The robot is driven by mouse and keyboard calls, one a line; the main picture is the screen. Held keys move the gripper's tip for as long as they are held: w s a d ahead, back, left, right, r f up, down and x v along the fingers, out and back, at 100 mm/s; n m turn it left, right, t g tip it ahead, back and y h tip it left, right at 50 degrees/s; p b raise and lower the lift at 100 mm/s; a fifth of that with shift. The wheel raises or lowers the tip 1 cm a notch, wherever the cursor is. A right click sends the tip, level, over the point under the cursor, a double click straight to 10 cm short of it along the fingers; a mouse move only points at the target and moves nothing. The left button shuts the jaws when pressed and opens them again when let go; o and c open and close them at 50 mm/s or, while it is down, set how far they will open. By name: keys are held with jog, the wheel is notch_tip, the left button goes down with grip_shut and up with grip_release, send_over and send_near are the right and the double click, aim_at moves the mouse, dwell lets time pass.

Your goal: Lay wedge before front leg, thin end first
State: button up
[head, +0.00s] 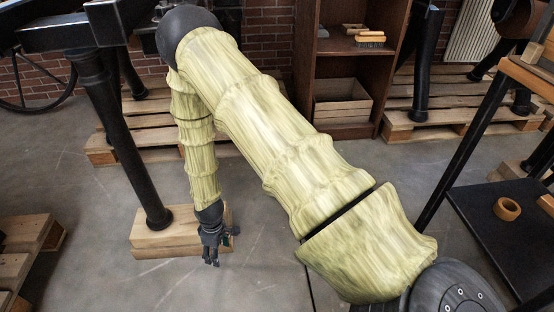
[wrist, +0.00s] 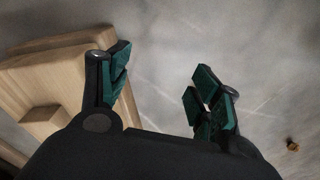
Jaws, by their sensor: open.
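A black front leg (head: 128,145) of the press frame stands on a pale wooden block (head: 150,243) on the floor. My gripper (head: 211,262) points down beside the block's right end, low over the floor. In the wrist view its two green-padded fingers (wrist: 163,75) are spread apart, with only bare floor between them. The wooden block (wrist: 75,62) lies behind and left of the left finger there. A smaller wooden piece (wrist: 40,121) shows at the left; I cannot tell whether it is the wedge. No wedge is clearly seen in the head view.
A pallet (head: 25,240) lies at the left, and more pallets (head: 455,117) are behind. A wooden shelf (head: 345,66) stands at the back. A dark table (head: 500,230) is at the right. A tiny brown bit (wrist: 292,145) lies on the floor. The middle floor is clear.

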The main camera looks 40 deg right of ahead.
jog(key=s+d+f+m, duration=0.1)
jog(key=s+m, duration=0.6)
jog(key=s, duration=2.3)
jog(key=shift+d+h, duration=0.3)
jog(key=shift+h, duration=0.1)
